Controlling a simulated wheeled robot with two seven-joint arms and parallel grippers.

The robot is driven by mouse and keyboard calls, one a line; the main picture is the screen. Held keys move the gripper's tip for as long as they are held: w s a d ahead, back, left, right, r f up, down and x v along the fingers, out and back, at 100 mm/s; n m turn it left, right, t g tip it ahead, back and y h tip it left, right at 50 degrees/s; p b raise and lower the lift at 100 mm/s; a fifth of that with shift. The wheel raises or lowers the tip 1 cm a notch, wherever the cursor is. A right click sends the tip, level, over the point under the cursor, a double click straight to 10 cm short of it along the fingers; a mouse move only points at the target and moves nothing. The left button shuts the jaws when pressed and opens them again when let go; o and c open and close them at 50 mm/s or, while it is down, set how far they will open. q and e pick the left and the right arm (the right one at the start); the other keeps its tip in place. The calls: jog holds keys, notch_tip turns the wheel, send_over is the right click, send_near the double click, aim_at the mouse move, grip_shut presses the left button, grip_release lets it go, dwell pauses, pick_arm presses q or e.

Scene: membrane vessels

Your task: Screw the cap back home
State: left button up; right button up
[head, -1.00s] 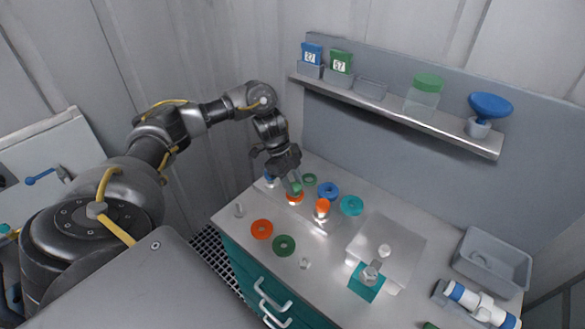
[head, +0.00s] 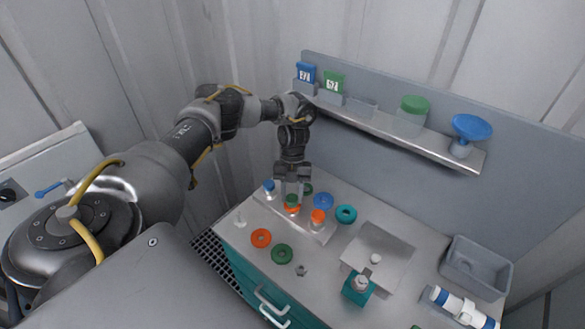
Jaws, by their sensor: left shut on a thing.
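My left gripper (head: 291,189) points down over a low rack (head: 264,204) at the back left of the bench. It is shut on a green cap (head: 291,200), which sits between its fingertips just above an orange ring (head: 291,210). The fingers partly hide the cap, and I cannot tell whether it touches the vessel below. A blue-capped vessel (head: 268,186) stands to the left in the rack, and an orange-capped vessel (head: 318,216) stands to the right. My right gripper is out of view.
Loose rings lie on the bench: orange (head: 261,238), green (head: 282,254), blue (head: 323,201) and teal (head: 346,214). A grey block (head: 385,246) with a teal part (head: 357,290) stands right.

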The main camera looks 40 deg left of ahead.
aim_at(290, 198)
pick_arm(q)
jog(key=o, duration=0.6)
jog(key=shift+s+a+f, duration=0.1)
jog(key=shift+s+f, duration=0.1)
jog(key=shift+s, duration=0.25)
jog(key=o, duration=0.5)
jog(key=shift+s+r, duration=0.25)
jog(key=shift+r, duration=0.05)
jog(key=shift+w, duration=0.2)
jog(key=shift+w+r, duration=0.1)
notch_tip(290, 198, up, 5)
jog(key=p, duration=0.4)
jog(key=shift+f+p, duration=0.2)
jog(key=shift+p, duration=0.1)
jog(key=shift+f, duration=0.1)
